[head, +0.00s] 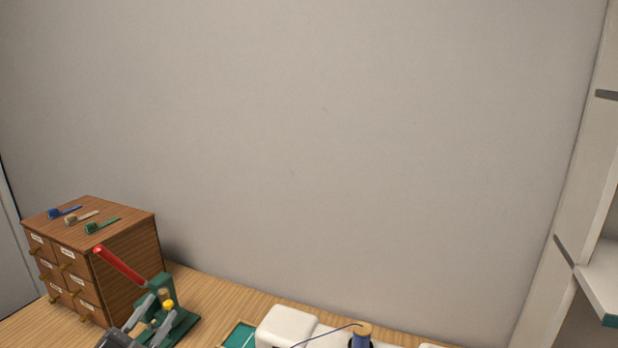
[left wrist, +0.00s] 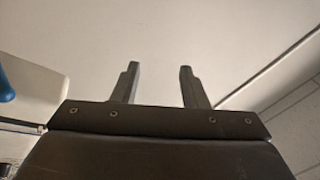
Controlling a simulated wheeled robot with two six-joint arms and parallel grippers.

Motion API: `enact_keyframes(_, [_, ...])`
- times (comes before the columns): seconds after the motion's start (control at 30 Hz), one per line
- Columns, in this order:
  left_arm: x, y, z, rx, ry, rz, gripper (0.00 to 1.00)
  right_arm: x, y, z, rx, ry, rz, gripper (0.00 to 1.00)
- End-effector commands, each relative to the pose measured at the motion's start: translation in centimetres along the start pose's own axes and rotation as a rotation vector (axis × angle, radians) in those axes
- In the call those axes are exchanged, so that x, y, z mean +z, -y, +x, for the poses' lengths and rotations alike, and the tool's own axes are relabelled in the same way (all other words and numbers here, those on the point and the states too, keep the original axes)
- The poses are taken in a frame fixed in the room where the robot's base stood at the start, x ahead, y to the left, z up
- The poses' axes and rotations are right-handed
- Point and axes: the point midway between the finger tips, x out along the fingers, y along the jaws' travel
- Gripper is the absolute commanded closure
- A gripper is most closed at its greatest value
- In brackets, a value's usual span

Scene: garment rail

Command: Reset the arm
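My left gripper (head: 160,310) shows at the lower left of the head view, coming up from the bottom edge in front of a green press with a red handle (head: 122,265). In the left wrist view the two dark fingers of my left gripper (left wrist: 158,72) stand apart with nothing between them. I cannot tell from the head view whether the fingers touch the press. My right gripper is in neither view.
A wooden drawer cabinet (head: 128,262) with several small brushes on top stands at the left of the wooden table (head: 215,292). A green tray (head: 238,337), a white machine (head: 287,326) and a blue thread spool (head: 361,340) line the bottom edge. White shelving (head: 597,265) stands at right.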

Motion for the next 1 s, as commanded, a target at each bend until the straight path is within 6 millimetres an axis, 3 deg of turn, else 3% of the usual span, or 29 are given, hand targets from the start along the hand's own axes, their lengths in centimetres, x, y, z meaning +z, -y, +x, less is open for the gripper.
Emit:
enact_keyframes(0.27, [4.4, -0.4, -8.0, -0.168, 0.481, -0.216, 0.6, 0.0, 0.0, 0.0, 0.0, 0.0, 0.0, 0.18])
enact_keyframes(0.5, [6.3, -4.0, -17.6, -0.156, 0.93, -0.406, 0.6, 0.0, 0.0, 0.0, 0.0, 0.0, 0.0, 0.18])
enact_keyframes(0.7, [4.7, -8.2, -25.9, -0.038, 1.273, -0.554, 0.6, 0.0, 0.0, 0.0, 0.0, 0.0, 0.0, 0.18])
enact_keyframes(1.0, [-0.1, -12.3, -34.1, 0.175, 1.582, -0.694, 0.6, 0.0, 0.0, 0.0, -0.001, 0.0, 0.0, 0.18])
